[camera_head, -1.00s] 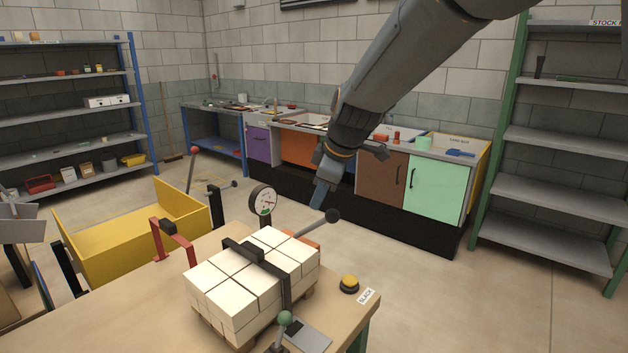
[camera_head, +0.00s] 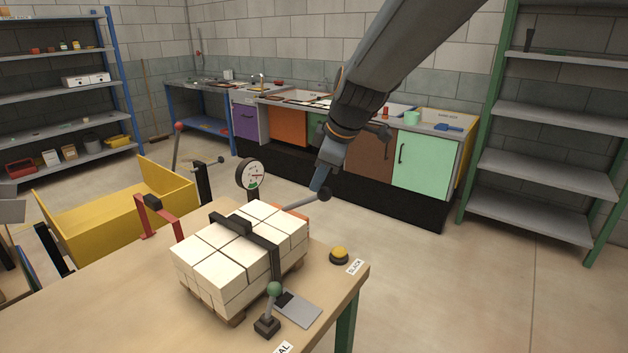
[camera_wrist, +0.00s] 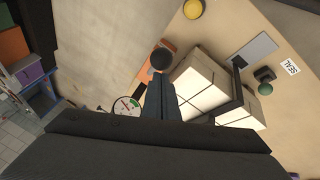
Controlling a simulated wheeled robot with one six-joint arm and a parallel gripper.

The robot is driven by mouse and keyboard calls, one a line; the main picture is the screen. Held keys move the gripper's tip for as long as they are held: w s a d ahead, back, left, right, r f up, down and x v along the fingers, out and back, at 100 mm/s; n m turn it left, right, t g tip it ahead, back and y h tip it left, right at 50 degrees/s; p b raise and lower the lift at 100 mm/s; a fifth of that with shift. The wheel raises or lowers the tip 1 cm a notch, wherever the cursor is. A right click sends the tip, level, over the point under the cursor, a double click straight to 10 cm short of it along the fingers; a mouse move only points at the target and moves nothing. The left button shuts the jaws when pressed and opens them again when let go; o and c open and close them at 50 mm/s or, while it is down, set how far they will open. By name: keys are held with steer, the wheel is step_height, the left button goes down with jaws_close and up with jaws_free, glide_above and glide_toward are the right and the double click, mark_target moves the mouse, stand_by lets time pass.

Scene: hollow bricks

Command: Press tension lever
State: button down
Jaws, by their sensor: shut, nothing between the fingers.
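The tension lever is a grey rod ending in a black ball knob (camera_head: 323,194), sticking out from an orange base behind the strapped block stack. The knob also shows in the wrist view (camera_wrist: 162,58), just beyond my fingertips. My gripper (camera_head: 317,185) is shut and empty, pointing down beside the knob. I cannot tell whether it touches the knob. A round dial gauge (camera_head: 250,174) stands left of the lever. The white blocks (camera_head: 235,258) sit on a small pallet with a black strap (camera_head: 262,246) over them.
A yellow button (camera_head: 339,254) stands at the bench's right edge by a SLACK label (camera_head: 355,267). A green-knobbed lever (camera_head: 274,289) and grey plate (camera_head: 299,309) are in front of the blocks. A red bracket (camera_head: 160,216) stands left. Floor to the right is clear.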

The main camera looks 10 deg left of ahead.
steer(key=s+d+f+b, duration=0.2)
steer(key=d+f+b, duration=0.3)
steer(key=f+b, duration=0.3)
steer(key=shift+s+d+f+b, duration=0.25)
steer(key=shift+f+b, duration=0.15)
steer(key=shift+b, duration=0.6)
step_height(320, 180, up, 5)
steer(key=s+a+p, duration=0.1)
steer(key=a+p, duration=0.1)
steer(key=p, duration=0.1)
steer(key=s+d+r+b, duration=0.2)
steer(key=s+d+r, duration=0.2)
steer(key=d, duration=0.3)
steer(key=shift+r, duration=0.65)
steer(key=shift+f, duration=0.1)
